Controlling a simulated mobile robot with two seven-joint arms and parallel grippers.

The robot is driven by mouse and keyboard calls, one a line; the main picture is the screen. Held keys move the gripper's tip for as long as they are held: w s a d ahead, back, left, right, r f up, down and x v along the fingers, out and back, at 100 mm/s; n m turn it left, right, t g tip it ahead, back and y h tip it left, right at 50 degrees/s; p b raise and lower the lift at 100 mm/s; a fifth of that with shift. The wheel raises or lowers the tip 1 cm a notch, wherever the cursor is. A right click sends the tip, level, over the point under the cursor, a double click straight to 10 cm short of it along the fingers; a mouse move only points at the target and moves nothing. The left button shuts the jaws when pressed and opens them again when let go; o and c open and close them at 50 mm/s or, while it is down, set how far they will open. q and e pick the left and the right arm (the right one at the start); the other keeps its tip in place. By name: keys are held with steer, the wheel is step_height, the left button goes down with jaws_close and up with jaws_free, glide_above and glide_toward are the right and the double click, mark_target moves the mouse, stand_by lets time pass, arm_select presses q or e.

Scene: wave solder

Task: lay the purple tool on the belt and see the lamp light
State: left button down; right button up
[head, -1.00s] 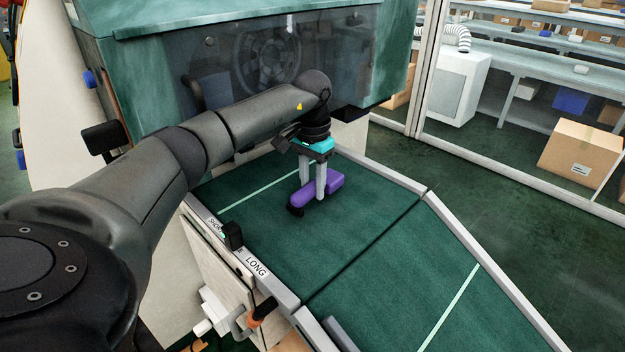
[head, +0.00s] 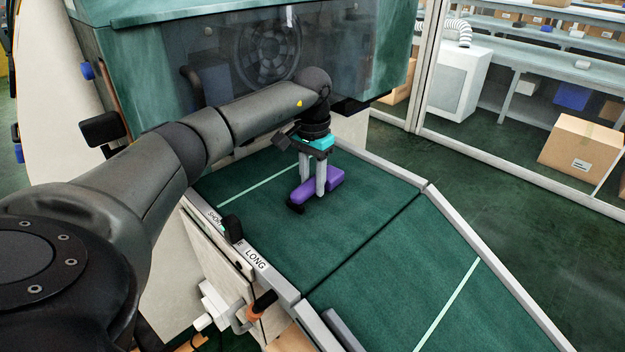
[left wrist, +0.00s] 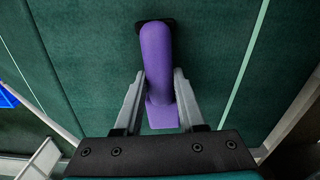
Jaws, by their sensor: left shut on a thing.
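The purple tool (head: 321,187) is a bar with a black end, low over the green belt (head: 350,222), near the white cross line on the machine side. My left gripper (head: 313,192) points down and is shut on it. In the left wrist view the tool (left wrist: 158,70) lies between the two grey fingers (left wrist: 157,95), its black end away from the palm. I cannot tell whether the tool touches the belt. No lamp can be made out for certain. My right gripper is not in view.
The green machine with a dark window (head: 250,60) stands behind the belt. Pale rails (head: 500,275) edge the belt. A side plate marked LONG (head: 256,259) and a black knob (head: 233,228) are at its left edge. The belt's front part is clear.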

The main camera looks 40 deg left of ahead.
mark_target(312, 180)
arm_select(q)
steer(key=shift+f, duration=0.15)
steer(key=shift+c, duration=2.1)
jaws_free()
step_height(312, 180, up, 15)
steer(key=p, duration=0.2)
